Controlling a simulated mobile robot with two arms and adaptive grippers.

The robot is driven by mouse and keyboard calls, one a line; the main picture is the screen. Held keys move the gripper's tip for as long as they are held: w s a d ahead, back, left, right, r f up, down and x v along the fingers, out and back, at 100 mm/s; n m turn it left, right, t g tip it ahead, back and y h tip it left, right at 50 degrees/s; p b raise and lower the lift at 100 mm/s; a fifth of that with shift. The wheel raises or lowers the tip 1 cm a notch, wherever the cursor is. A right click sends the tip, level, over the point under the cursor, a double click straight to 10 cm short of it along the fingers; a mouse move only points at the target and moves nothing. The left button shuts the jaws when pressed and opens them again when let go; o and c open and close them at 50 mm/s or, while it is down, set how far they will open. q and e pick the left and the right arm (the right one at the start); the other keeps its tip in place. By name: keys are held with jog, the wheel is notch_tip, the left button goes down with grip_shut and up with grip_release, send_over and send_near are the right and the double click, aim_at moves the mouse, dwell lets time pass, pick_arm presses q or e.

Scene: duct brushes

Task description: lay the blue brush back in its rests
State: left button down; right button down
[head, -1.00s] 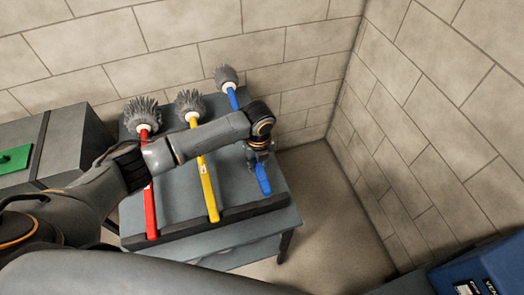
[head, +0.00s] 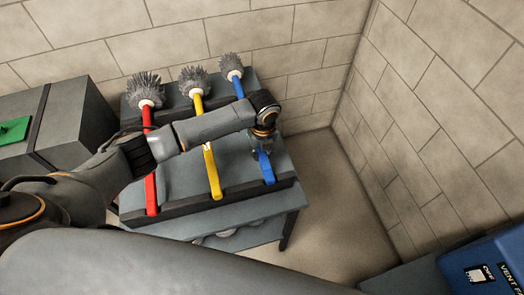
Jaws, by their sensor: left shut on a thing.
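The blue brush (head: 265,169) lies lengthwise over the grey table at the right of the row, its round grey bristle head (head: 231,66) toward the wall. My left gripper (head: 262,150) is shut on its blue handle from above; the wrist hides part of the handle. The handle's near end is at the dark front rest bar (head: 235,198), and the neck is over the rear rest bar (head: 214,104). I cannot tell whether it touches both bars. My right gripper is not in view.
A red brush (head: 151,190) and a yellow brush (head: 212,172) lie to the left across the same bars. My left arm passes over both. A grey box with a green piece (head: 14,131) stands at left. A blue box (head: 492,268) is at lower right. Walls close the back and right.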

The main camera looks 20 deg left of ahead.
pick_arm(q)
jog(key=c, duration=1)
grip_release()
jog(key=shift+r, duration=0.1)
jog(key=r, duration=1.1)
jog(key=shift+s+d+r, duration=0.25)
jog(key=shift+r, duration=0.15)
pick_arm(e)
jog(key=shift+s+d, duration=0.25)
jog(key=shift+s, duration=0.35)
